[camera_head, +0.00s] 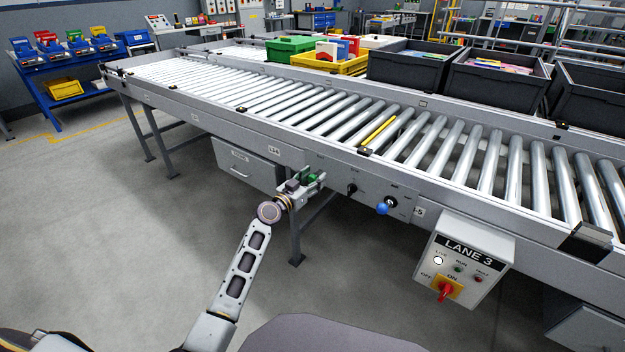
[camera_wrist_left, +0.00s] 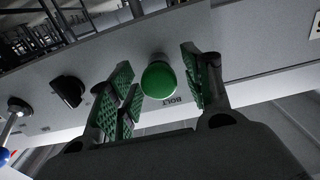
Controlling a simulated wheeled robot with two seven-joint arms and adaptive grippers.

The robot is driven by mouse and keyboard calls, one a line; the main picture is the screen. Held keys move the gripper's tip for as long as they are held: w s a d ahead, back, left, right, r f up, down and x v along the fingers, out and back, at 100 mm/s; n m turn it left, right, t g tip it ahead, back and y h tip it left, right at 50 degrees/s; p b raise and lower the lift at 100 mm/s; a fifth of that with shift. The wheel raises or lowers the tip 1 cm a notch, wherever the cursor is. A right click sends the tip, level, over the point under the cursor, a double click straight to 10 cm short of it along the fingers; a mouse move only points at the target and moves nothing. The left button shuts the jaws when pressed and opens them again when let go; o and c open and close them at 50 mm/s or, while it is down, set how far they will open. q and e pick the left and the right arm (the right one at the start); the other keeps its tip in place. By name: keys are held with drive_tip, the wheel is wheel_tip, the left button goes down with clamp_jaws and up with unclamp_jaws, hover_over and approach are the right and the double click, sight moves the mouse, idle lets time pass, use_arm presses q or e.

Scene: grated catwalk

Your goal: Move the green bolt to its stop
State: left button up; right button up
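The green bolt (camera_wrist_left: 158,80) shows in the left wrist view as a round green knob on the grey side panel of the conveyor, with the label BOLT beside it. My left gripper (camera_wrist_left: 160,88) is open, its green-padded fingers on either side of the knob. A gap shows between the knob and the fingers in this view; I cannot tell how deep the knob sits between them. In the head view my left gripper (camera_head: 309,179) is at the conveyor's front panel and mostly hides the bolt. My right gripper is not in view.
A black knob (camera_head: 352,188) and a blue ball knob (camera_head: 383,208) sit on the panel to the right of my gripper. The LANE 3 control box (camera_head: 463,260) hangs farther right. A grey drawer box (camera_head: 245,163) hangs at left. The floor in front is clear.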

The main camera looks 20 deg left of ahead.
sight(311, 180)
use_arm(q)
drive_tip(key=c, duration=1)
drive_tip(key=shift+o, duration=0.2)
drive_tip(key=shift+v, duration=1.55)
drive_tip(key=shift+f, duration=0.1)
drive_tip(key=o, duration=1)
drive_tip(key=shift+s, duration=0.1)
drive_tip(key=shift+o, duration=0.2)
drive_tip(key=shift+s, duration=0.15)
drive_tip(key=v, duration=1.1)
drive_tip(key=shift+s+a, duration=0.2)
drive_tip(key=shift+s, duration=0.15)
drive_tip(key=shift+s, duration=0.1)
